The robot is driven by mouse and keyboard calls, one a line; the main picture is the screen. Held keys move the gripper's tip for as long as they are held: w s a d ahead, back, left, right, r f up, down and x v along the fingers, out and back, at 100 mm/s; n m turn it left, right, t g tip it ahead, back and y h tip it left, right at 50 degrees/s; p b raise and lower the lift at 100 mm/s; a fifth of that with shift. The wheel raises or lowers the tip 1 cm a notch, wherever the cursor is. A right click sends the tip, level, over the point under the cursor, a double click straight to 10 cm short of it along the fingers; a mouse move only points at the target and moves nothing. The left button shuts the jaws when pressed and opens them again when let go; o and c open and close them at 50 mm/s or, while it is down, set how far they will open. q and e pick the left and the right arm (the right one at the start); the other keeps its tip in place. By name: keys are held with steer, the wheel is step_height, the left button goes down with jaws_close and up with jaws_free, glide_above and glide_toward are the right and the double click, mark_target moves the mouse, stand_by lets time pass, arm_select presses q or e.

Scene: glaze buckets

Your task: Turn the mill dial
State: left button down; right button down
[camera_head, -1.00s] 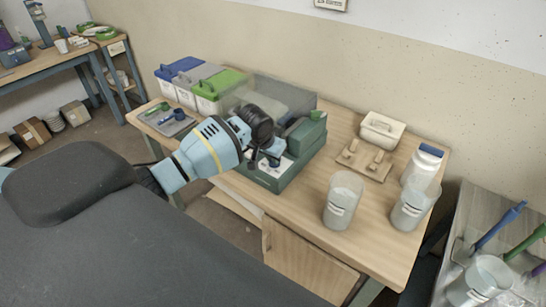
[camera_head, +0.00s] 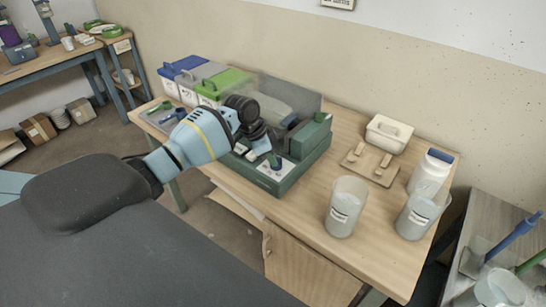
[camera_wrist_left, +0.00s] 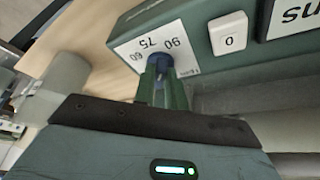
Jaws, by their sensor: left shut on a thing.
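The mill is a dark green machine (camera_head: 262,182) on the wooden table, with a white dial plate on its front panel. In the left wrist view the plate (camera_wrist_left: 128,50) reads 60, 75 and 90 around a small blue dial (camera_wrist_left: 158,62). My left gripper (camera_wrist_left: 163,88) is shut on the dial, its green fingers over the knob. In the head view my left gripper (camera_head: 272,157) reaches the panel from the left. The fingers hide most of the dial, so its exact setting is unclear. My right gripper is not in view.
Beside the dial in the wrist view is a white button marked 0 (camera_wrist_left: 229,38). Lidded bins (camera_head: 222,86) stand behind left. Bare table lies in front of the buckets.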

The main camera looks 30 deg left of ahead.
arm_select(q)
steer(key=shift+m, duration=0.3)
steer(key=c, duration=1.4)
jaws_free()
steer(key=shift+c, duration=0.2)
steer(key=v, duration=0.7)
steer(key=shift+a+r, duration=0.2)
steer(key=shift+r, duration=0.15)
